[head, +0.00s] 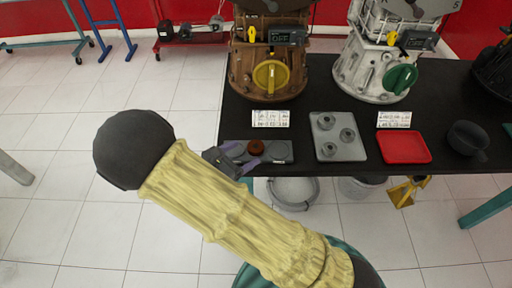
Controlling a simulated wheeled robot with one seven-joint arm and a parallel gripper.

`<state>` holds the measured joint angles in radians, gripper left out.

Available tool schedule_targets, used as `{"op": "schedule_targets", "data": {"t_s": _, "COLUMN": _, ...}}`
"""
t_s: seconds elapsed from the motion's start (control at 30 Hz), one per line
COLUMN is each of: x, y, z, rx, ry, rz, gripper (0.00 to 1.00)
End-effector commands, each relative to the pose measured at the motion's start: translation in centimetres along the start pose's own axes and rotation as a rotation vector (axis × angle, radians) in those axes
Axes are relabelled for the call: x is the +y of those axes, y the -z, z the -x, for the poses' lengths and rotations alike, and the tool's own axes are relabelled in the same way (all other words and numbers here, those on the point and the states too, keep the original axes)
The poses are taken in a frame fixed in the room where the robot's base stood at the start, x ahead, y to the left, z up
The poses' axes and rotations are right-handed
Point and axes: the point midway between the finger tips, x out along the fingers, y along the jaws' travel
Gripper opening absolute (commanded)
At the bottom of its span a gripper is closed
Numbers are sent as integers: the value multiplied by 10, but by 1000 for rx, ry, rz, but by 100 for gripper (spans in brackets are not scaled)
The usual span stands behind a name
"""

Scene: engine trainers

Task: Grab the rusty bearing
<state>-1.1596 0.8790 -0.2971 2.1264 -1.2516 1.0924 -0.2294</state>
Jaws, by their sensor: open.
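The rusty bearing (256,146) is a small reddish-brown ring on a flat grey plate (280,153) at the front left edge of the black table. My gripper (246,156) is open, with its purple fingers over the left part of the plate. Its fingertips are right beside the bearing, on its left and near side. I cannot tell whether they touch it or how high they are above the plate. Part of the plate is hidden by the gripper.
Right of the plate are a light grey tray (327,153) with grey parts, a red tray (419,155) and a dark bowl-like object (467,139). Brown (262,83) and white (361,71) engine trainers stand behind. A bucket (293,203) is on the floor below.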

Motion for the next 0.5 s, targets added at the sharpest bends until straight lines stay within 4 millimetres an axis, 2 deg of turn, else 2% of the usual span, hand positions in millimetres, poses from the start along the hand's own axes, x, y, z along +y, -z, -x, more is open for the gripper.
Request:
{"op": "schedule_targets", "data": {"t_s": 0.17, "x": 0, "y": 0, "z": -5, "rx": -1, "ry": 2, "rz": -1, "gripper": 72}}
{"op": "schedule_targets", "data": {"t_s": 0.5, "x": 3, "y": 1, "z": -49, "rx": -1, "ry": 3, "rz": -2, "gripper": 72}}
